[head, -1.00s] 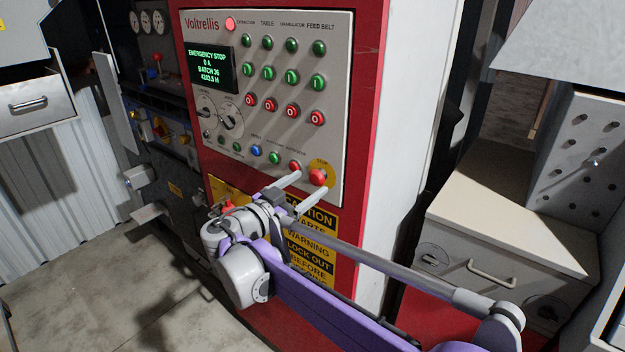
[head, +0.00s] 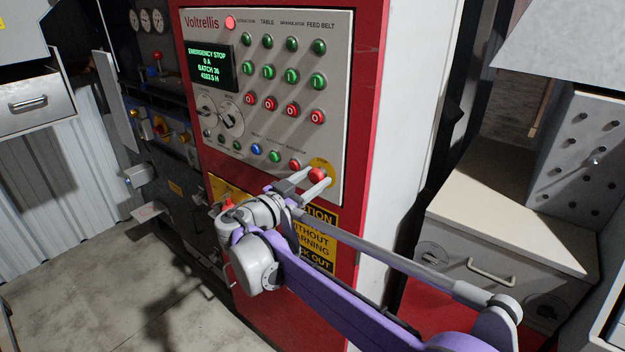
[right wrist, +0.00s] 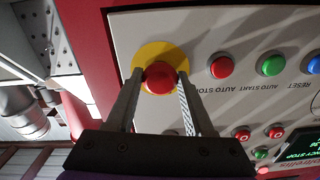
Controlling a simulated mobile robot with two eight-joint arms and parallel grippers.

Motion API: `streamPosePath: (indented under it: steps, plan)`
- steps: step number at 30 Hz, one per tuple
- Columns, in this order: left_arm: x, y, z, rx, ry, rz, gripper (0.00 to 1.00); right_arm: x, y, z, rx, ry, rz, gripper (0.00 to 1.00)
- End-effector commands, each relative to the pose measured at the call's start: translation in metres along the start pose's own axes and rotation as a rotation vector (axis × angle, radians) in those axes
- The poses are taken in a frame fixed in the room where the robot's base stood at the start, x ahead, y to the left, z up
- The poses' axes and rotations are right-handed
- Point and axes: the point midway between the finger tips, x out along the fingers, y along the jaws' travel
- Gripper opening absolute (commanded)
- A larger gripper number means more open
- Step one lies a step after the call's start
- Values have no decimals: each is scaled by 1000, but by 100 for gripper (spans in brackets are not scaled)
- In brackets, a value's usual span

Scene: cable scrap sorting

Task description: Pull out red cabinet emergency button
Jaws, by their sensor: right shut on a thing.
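The red emergency button (head: 317,175) sits on a yellow disc at the lower right corner of the cabinet's grey control panel (head: 335,60). My right gripper (head: 315,181) is at the button, with one finger on each side of it, shut on it. In the right wrist view the red button (right wrist: 159,77) lies between the fingertips, with the yellow disc (right wrist: 150,54) behind it. The panel screen (head: 212,68) reads EMERGENCY STOP. My left gripper is not in view.
Close to the emergency button is a smaller red button (head: 294,165), with green and blue ones in the same row. Warning labels (head: 312,240) lie below the panel, partly behind my arm. A beige drawer cabinet (head: 500,225) stands at the right.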

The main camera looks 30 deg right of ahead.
Motion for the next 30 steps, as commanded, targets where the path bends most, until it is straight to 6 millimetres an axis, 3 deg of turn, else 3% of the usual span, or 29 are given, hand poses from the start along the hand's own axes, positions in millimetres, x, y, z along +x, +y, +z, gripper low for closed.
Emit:
streamPosePath:
  steps: [10,16,22,23,27,30]
  plan:
    - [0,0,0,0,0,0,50,-1,0,0,0,0,0,0]
    - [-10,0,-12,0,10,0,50,-17,-1,-2,3,0,0,0]
    - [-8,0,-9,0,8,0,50,-17,0,0,0,-1,-1,0]
    - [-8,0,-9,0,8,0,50,-17,0,0,0,-1,-1,54]
    - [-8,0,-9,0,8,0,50,-17,0,0,0,-1,-1,79]
    - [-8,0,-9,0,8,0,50,-16,0,0,0,-1,-1,82]
